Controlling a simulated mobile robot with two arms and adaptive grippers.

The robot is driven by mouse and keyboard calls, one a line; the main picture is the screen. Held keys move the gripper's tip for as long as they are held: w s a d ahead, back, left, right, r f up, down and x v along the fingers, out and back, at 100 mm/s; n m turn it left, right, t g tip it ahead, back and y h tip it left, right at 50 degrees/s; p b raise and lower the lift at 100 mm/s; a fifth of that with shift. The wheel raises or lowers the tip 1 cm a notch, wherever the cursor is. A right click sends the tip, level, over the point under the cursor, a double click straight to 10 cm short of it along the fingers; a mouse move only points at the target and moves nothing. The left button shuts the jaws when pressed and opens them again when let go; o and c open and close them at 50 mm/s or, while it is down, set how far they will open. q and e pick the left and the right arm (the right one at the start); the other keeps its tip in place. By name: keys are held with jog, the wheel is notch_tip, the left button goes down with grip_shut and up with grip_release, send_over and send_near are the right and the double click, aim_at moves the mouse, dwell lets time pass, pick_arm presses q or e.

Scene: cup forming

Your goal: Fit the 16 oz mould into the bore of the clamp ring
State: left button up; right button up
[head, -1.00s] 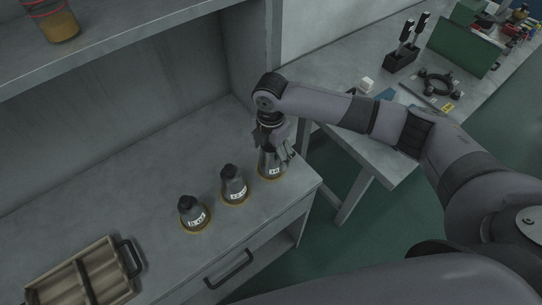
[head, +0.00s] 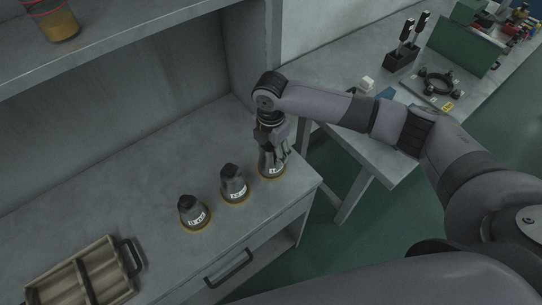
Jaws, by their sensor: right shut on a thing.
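Three dark grey tapered moulds with black knobs and white labels stand in a row on the grey cabinet top: a left one (head: 193,214), a middle one (head: 234,185) and a right one (head: 268,169). Each stands on a yellowish round base. The label print is too small to read surely, so I cannot tell which is the 16 oz mould. My right gripper (head: 271,152) points down and is shut on the top of the right mould, hiding its knob. The black clamp ring (head: 424,86) lies on the far workbench. My left gripper is not in view.
A divided wooden tray (head: 58,279) with a black handle is at the lower left. The workbench (head: 340,148) also holds a black block with upright tools (head: 401,60) and a green panel (head: 464,49). A shelf (head: 130,32) overhangs the cabinet.

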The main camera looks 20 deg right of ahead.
grip_shut()
jog(key=shift+w+r, duration=0.1)
jog(key=shift+r, duration=0.05)
